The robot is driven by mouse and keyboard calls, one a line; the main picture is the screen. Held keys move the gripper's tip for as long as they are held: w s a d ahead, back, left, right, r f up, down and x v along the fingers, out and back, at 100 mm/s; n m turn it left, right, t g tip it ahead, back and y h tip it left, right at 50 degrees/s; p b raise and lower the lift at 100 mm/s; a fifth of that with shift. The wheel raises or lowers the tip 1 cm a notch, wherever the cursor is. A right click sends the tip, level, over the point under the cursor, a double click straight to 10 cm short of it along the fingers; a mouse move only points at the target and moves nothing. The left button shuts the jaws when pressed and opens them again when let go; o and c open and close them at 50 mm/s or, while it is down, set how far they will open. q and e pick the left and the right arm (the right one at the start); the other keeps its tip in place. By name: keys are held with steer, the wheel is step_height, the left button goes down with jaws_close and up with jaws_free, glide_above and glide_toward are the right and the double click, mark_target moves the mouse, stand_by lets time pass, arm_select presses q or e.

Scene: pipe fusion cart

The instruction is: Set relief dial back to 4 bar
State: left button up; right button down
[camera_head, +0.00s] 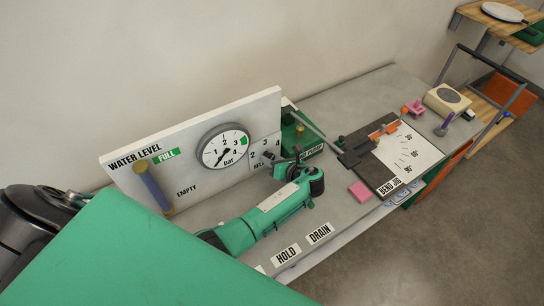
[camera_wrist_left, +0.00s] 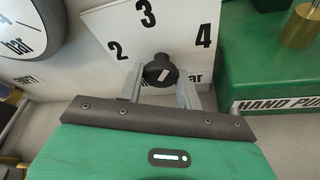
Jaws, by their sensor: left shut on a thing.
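The relief dial is a small black knob (camera_wrist_left: 160,71) on a white panel marked 2, 3 and 4. In the head view the dial (camera_head: 268,155) sits right of the pressure gauge, partly hidden by the gripper. My left gripper (camera_head: 277,160) reaches it from the front. In the left wrist view its two grey fingers (camera_wrist_left: 160,85) stand on either side of the knob, shut on it. My right gripper is not in view.
The gauge (camera_head: 224,147) has its needle toward the lower left. The water level tube (camera_head: 152,186) stands left of it. The green hand pump (camera_head: 299,130) is close on the dial's right. A bend jig (camera_head: 353,158) and a pink block (camera_head: 360,191) lie farther right on the grey top.

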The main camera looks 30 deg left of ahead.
arm_select(q)
steer(key=m+g+y, duration=0.1)
steer(key=m, duration=0.2)
steer(key=shift+g+y, duration=0.3)
steer(key=shift+y, duration=0.1)
steer(key=shift+m, duration=0.3)
steer(key=o, duration=1)
steer(key=shift+f, duration=0.1)
step_height(320, 180, up, 20)
steer(key=b, duration=0.4)
steer(key=shift+w, duration=0.1)
